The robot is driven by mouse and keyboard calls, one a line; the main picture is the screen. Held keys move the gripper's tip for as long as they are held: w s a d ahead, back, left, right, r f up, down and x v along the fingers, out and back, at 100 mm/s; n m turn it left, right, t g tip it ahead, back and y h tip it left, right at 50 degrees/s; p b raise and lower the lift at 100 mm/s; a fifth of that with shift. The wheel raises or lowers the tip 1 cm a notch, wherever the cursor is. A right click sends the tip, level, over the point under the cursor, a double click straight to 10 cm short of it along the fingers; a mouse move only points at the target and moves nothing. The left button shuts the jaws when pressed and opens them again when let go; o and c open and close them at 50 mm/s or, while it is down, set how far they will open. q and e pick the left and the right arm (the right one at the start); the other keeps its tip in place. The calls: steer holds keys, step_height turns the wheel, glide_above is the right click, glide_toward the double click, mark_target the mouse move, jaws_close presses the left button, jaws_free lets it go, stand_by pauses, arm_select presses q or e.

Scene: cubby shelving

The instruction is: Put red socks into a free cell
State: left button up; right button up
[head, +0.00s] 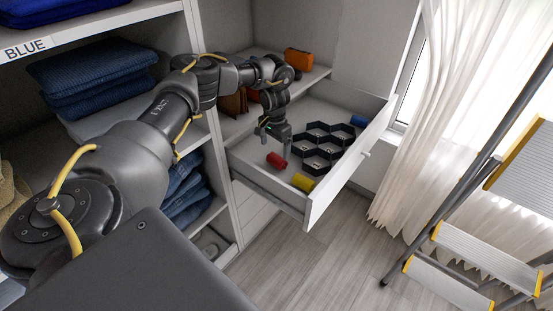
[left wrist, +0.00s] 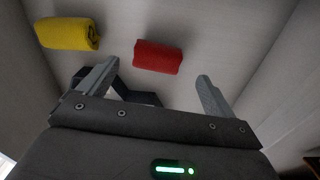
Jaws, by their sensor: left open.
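The red socks (head: 277,161) lie as a small roll on the floor of the open drawer, near its front left part. They also show in the left wrist view (left wrist: 158,56), beyond and between the fingertips. My left gripper (head: 274,149) is over the drawer, just above the red socks; it shows in the left wrist view (left wrist: 155,75) open and empty, apart from the socks. A dark hexagonal-cell organizer (head: 303,149) lies in the drawer to the right of the gripper. A blue roll (head: 358,121) is at its far right end. My right gripper is not in view.
A yellow roll (head: 302,182) lies in the drawer near the red socks. The drawer's front panel (head: 345,172) and side walls enclose the space. An orange bag (head: 298,59) stands on the shelf behind. A stepladder (head: 487,262) and a curtain (head: 440,125) are at the right.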

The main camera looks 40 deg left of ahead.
mark_target(276, 157)
arm_select(q)
steer(key=f, duration=0.4)
steer(key=shift+w+d+b, duration=0.15)
steer(key=shift+d+b, duration=0.05)
steer(key=shift+b, duration=0.2)
steer(key=shift+f, duration=0.6)
steer(key=c, duration=1.1)
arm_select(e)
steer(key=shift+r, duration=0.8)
